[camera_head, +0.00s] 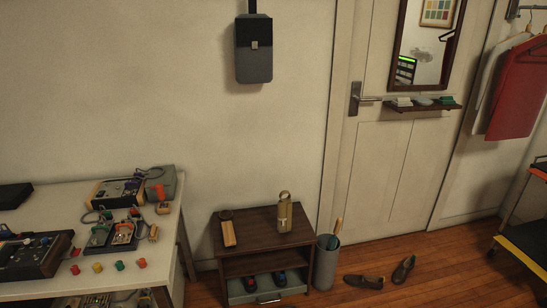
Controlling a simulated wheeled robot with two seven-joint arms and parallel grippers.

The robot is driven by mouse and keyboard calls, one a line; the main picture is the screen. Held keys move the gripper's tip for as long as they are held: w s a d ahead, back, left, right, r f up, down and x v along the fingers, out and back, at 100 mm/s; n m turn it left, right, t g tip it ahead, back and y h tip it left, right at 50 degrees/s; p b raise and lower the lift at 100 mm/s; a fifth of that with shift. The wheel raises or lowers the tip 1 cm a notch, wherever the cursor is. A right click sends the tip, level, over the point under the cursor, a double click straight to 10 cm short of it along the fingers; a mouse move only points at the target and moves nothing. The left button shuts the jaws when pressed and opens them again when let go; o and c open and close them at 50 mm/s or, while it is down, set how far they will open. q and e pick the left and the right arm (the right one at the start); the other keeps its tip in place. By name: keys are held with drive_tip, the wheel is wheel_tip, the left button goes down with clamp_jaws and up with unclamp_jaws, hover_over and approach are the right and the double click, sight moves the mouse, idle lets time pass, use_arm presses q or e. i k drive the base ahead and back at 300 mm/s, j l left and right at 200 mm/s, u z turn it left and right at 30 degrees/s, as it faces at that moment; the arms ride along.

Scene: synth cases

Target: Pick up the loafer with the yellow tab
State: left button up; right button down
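Two brown loafers are on the wooden floor in front of the door. The left loafer (364,281) lies pointing left, with a small light spot near its right end. The right loafer (403,269) is angled, also with a small coloured spot near its upper end. The spots are too small to tell which is a yellow tab. Neither of my grippers is in view.
A grey bin (326,266) stands just left of the loafers, beside a dark wooden cabinet (262,222) with dark shoes on its lower shelf. A cluttered white table (70,210) is at left. A cart (527,245) is at right. Floor between is clear.

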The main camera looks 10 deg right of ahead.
sight(364, 279)
drive_tip(key=z, duration=1.15)
drive_tip(key=i+l, duration=0.15)
drive_tip(key=i, duration=0.2)
